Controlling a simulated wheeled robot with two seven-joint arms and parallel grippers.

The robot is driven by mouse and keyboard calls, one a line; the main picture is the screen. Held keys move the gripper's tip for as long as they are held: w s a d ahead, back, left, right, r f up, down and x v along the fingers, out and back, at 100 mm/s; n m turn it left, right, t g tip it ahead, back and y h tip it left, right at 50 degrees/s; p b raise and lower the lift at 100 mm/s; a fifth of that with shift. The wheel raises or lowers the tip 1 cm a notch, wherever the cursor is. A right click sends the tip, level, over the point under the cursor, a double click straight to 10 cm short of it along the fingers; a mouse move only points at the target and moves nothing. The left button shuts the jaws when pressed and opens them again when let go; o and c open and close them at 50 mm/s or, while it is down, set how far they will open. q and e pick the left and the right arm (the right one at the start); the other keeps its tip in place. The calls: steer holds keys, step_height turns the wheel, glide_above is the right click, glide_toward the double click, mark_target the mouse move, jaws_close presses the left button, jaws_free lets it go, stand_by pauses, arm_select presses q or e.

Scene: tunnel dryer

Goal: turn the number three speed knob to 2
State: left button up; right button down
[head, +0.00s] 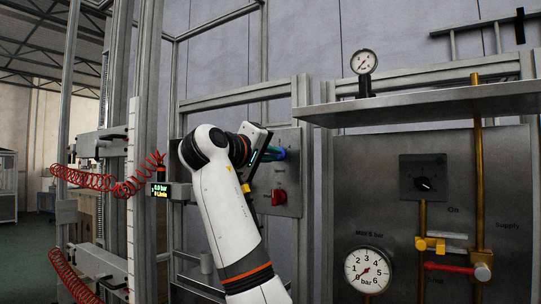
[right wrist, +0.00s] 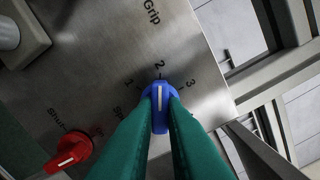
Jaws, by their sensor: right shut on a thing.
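The blue speed knob (right wrist: 160,107) is on a brushed metal panel (right wrist: 120,50) with the marks 1, 2 and 3 around its top. Its white pointer line is about upright in the right wrist view and points toward the 2. The green fingers of my right gripper (right wrist: 160,112) are on either side of the knob and shut on it. In the head view my right gripper (head: 272,154) reaches the panel (head: 292,180) on the frame; the knob is mostly hidden there by the gripper. My left gripper is not in view.
A red knob (right wrist: 68,152) sits close by on the same panel; it also shows in the head view (head: 278,197). A display (head: 160,191) reads 0.0 bar. Red coiled hoses (head: 85,178) hang at left.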

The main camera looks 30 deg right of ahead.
steer(key=shift+r, duration=0.1)
steer(key=c, duration=1.5)
jaws_free()
steer(key=shift+w+a, duration=0.1)
steer(key=shift+a, duration=0.1)
steer(key=shift+a+b, duration=0.25)
steer(key=shift+b, duration=0.05)
steer(key=b+v, duration=0.5)
steer(key=v, duration=0.6)
steer(key=shift+s+a, duration=0.2)
steer(key=shift+s, duration=0.05)
